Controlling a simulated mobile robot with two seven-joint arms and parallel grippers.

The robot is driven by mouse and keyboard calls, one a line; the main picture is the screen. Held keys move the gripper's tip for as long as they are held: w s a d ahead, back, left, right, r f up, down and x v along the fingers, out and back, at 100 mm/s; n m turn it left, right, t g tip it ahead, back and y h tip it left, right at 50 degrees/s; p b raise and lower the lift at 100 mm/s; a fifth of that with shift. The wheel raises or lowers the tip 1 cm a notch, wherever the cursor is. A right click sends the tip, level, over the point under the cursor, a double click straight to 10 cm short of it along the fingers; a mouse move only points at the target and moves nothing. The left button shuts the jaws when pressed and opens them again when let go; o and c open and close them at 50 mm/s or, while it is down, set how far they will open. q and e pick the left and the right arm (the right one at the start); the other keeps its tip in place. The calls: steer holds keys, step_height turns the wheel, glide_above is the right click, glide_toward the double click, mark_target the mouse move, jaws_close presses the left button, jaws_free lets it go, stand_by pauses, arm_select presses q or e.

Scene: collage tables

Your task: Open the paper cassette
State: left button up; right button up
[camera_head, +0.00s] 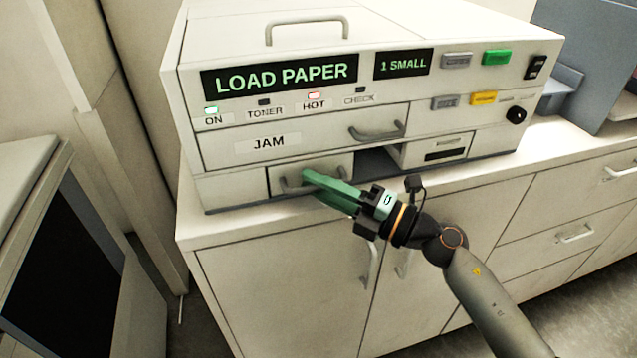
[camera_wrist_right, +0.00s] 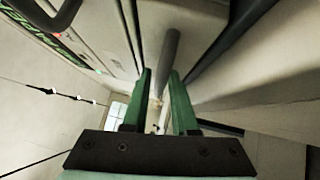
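The paper cassette (camera_head: 336,168) is the low front panel with a grey bar handle (camera_head: 285,184), left of centre at the bottom of the white copier (camera_head: 190,100). My right gripper (camera_head: 310,178) is at this handle, its green fingers reaching in from the right. In the right wrist view the grey handle bar (camera_wrist_right: 170,50) runs between the two green fingers (camera_wrist_right: 161,75). A small gap shows beside the bar, so the fingers look parted around it, not clamped. Whether one finger touches it is unclear. My left gripper is not in view.
A dark recess (camera_head: 376,161) lies right of the cassette, then another small drawer unit (camera_head: 437,150). The JAM drawer (camera_head: 268,142) with its own handle is just above. The copier stands on a cabinet (camera_head: 275,285). The display (camera_head: 280,79) reads LOAD PAPER.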

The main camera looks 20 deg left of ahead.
jaws_close()
stand_by(1.4)
